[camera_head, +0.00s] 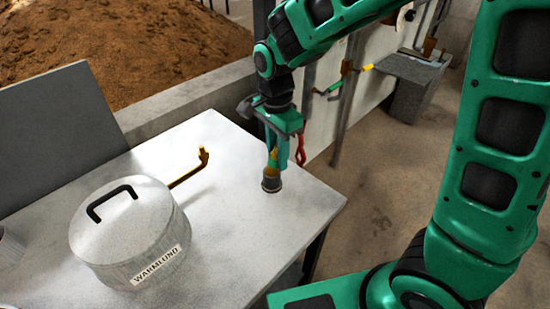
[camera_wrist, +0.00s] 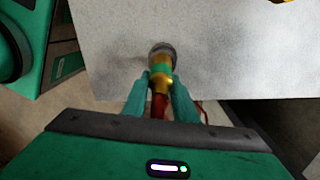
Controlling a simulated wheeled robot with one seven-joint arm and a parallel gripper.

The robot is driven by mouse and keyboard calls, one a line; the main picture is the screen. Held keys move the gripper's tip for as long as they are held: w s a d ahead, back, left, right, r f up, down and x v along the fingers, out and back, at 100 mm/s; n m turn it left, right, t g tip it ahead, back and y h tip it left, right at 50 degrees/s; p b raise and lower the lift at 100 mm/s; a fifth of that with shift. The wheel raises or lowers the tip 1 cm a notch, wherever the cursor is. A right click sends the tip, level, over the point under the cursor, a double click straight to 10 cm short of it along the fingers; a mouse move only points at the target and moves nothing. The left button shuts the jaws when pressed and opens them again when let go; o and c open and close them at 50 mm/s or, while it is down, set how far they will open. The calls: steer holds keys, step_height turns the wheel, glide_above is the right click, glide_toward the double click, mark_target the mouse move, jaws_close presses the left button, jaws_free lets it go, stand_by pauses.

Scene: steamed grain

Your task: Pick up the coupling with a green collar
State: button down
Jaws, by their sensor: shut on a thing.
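The coupling (camera_wrist: 162,62) is brass with a green collar and a dark grey end. In the head view the coupling (camera_head: 271,181) stands near the table's right edge, its grey end at or just above the tabletop; I cannot tell if it touches. My gripper (camera_head: 278,155) points down over it. In the wrist view the green fingers of my gripper (camera_wrist: 160,85) are on both sides of the coupling, shut on it. A red part (camera_wrist: 159,106) shows between the fingers. The fingers hide part of the coupling in the head view.
A round metal pot (camera_head: 125,235) with a black lid handle and a "WARMLUND" label stands on the grey table (camera_head: 235,245). A yellow bent handle (camera_head: 190,170) lies behind it. Brown grain (camera_head: 110,40) fills a walled bin behind the table. A red hook-like thing (camera_head: 300,150) hangs near my gripper.

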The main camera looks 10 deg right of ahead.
step_height(320, 180, up, 3)
steer(key=shift+f, duration=0.1)
steer(key=s+a+r, duration=0.7)
steer(key=s+a, duration=0.1)
steer(key=shift+s+a, duration=0.15)
steer(key=shift+s, duration=0.05)
steer(key=shift+w, duration=0.1)
steer(key=t+h, duration=0.2)
steer(key=h, duration=0.1)
glide_above(273, 154)
steer(key=shift+s+a+f, duration=0.2)
steer(key=shift+f, duration=0.25)
steer(key=shift+s+a+f, duration=0.15)
steer(key=shift+a+f, duration=0.05)
steer(key=shift+f, duration=0.25)
steer(key=shift+w+d, duration=0.25)
steer(key=shift+d, duration=0.15)
steer(key=shift+f, duration=2.7)
steer(key=shift+f, duration=1.85)
steer(key=shift+s+f, duration=0.15)
steer(key=shift+f, duration=0.15)
